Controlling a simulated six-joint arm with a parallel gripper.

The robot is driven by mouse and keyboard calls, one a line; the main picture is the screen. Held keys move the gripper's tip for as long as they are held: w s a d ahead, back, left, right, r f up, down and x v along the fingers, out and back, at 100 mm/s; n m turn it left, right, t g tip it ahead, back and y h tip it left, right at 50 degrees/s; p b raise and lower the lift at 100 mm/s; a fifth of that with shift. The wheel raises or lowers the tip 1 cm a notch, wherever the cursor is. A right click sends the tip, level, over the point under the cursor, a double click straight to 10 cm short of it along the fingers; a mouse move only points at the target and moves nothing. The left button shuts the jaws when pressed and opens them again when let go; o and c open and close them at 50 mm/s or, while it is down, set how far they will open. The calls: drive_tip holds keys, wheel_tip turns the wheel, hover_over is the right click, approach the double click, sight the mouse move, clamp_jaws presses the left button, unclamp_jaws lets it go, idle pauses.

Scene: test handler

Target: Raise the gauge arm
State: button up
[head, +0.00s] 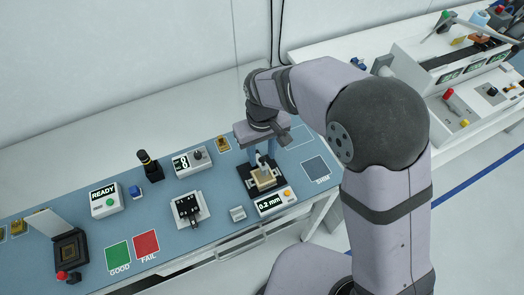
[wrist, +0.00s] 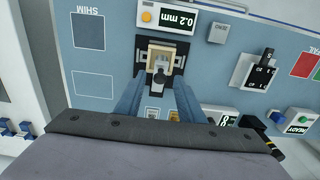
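The gauge is a black-based fixture (head: 247,186) with a tan block (head: 263,177) on it, beside a display reading 0.2 mm (head: 270,203). In the wrist view the fixture (wrist: 140,50) shows a pale square frame and a small light upright part (wrist: 160,74), perhaps the gauge arm's end. My gripper (head: 262,155) is over the fixture, pointing down. In the wrist view its two blue-grey fingers (wrist: 158,84) are spread, with the upright part between them and gaps on both sides. I cannot tell the arm's exact position; my gripper partly hides it.
A SHIM square (head: 316,168) lies right of the fixture. A small grey block (head: 238,213) sits at its left front. A black-and-white socket unit (head: 189,209), a boxed dial (head: 190,162) and a dark knobbed post (head: 150,166) stand farther left. Blue bench top is clear between them.

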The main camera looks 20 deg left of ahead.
drive_tip(key=shift+f, duration=0.1)
clamp_jaws()
drive_tip(key=shift+p, duration=0.35)
drive_tip(key=shift+w+a+r+g+h+p, duration=0.3)
drive_tip(key=shift+r+g+h+p, duration=0.15)
drive_tip(key=shift+p, duration=0.65)
drive_tip(key=shift+w+a+r+g+h+p, duration=0.2)
drive_tip(key=shift+w+a+g+h+p, duration=0.15)
drive_tip(key=shift+p, duration=0.8)
drive_tip(key=shift+w+a+r+g+h+p, duration=0.1)
drive_tip(key=shift+w+a+g+h+p, duration=0.4)
drive_tip(key=shift+g+h+p, duration=0.2)
drive_tip(key=shift+w+a+g+h, duration=0.2)
drive_tip(key=shift+g+h, duration=0.1)
drive_tip(key=shift+w+a+r+g+h+b, duration=0.15)
drive_tip(key=shift+w+a+g+h+b, duration=0.15)
drive_tip(key=shift+b, duration=0.1)
